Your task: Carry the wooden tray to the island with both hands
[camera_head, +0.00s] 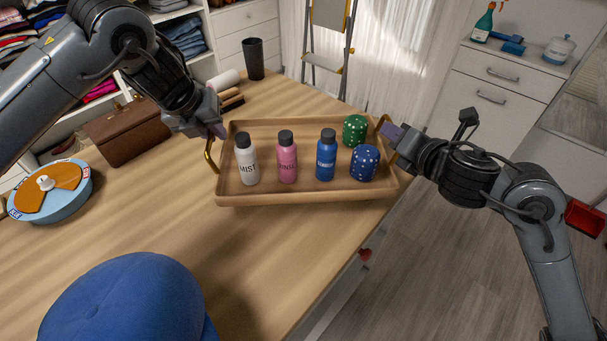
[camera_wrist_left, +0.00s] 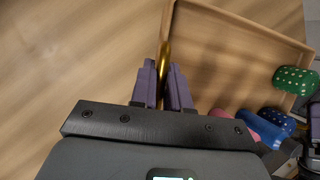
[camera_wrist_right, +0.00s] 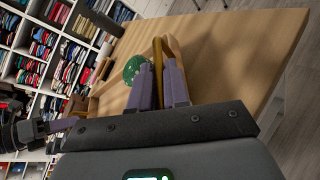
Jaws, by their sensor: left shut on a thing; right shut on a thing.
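The wooden tray (camera_head: 300,198) is at the wooden island's right edge, its right end reaching past that edge. In it stand a white MIST bottle (camera_head: 246,160), a pink bottle (camera_head: 287,160) and a blue bottle (camera_head: 325,158), with green (camera_head: 354,130) and blue (camera_head: 364,164) dotted chip stacks at right. My left gripper (camera_head: 219,133) is shut on the left brass handle (camera_wrist_left: 165,70). My right gripper (camera_head: 388,131) is shut on the right brass handle (camera_wrist_right: 158,65). I cannot tell whether the tray touches the wood or hangs just above it.
On the wooden top (camera_head: 130,240) are a blue cap (camera_head: 130,300), a round blue-and-orange game (camera_head: 48,190), a brown bag (camera_head: 133,132) and a black cup (camera_head: 254,58). A ladder (camera_head: 325,60) and white drawers (camera_head: 500,85) stand behind. Floor (camera_head: 460,250) is open at right.

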